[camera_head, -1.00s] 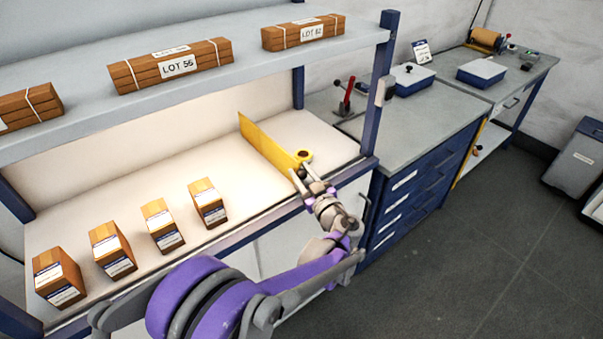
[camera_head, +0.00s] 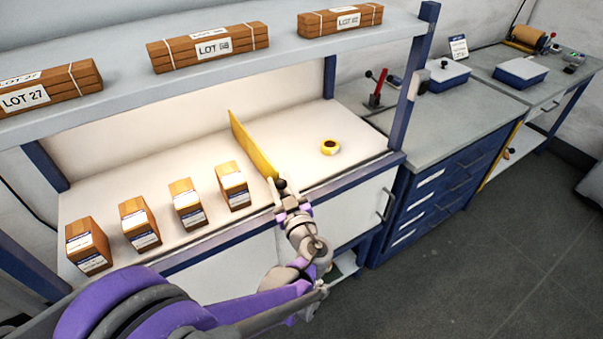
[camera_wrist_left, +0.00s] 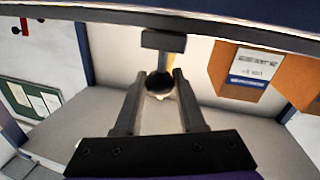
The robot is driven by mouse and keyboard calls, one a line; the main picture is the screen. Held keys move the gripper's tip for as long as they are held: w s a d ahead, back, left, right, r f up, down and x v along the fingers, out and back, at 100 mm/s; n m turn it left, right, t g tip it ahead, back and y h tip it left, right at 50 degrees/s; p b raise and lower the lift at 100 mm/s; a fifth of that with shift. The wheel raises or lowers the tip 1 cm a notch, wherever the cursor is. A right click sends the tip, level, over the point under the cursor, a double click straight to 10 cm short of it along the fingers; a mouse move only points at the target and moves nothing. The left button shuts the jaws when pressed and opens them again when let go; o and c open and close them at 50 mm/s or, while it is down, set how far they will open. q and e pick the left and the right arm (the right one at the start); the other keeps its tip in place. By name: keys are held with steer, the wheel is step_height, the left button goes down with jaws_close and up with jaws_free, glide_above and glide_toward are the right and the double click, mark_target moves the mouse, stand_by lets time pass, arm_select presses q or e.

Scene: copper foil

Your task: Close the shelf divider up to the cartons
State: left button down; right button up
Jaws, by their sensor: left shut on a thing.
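The yellow shelf divider (camera_head: 253,147) stands upright on the lit lower shelf, running from back to front. My left gripper (camera_head: 281,190) is at its front end, shut on the divider's dark round knob. In the left wrist view the knob (camera_wrist_left: 160,83) sits between the two fingers. Several brown cartons with white labels stand in a row left of the divider. The nearest carton (camera_head: 232,186) is apart from the divider by a small gap; a carton (camera_wrist_left: 250,75) also shows in the wrist view. My right gripper is not in view.
The upper shelf (camera_head: 285,50) above carries bundled LOT packs. A blue post (camera_head: 412,85) stands at the shelf's right end, beside a grey bench (camera_head: 450,120).

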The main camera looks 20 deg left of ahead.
arm_select(q)
steer(key=shift+s+a, duration=0.25)
steer(key=shift+s, duration=0.05)
steer(key=c, duration=0.5)
jaws_free()
steer(key=shift+d, duration=0.1)
steer(key=v, duration=1)
steer(key=shift+s+d+b, duration=0.2)
steer(key=shift+s+b, duration=0.1)
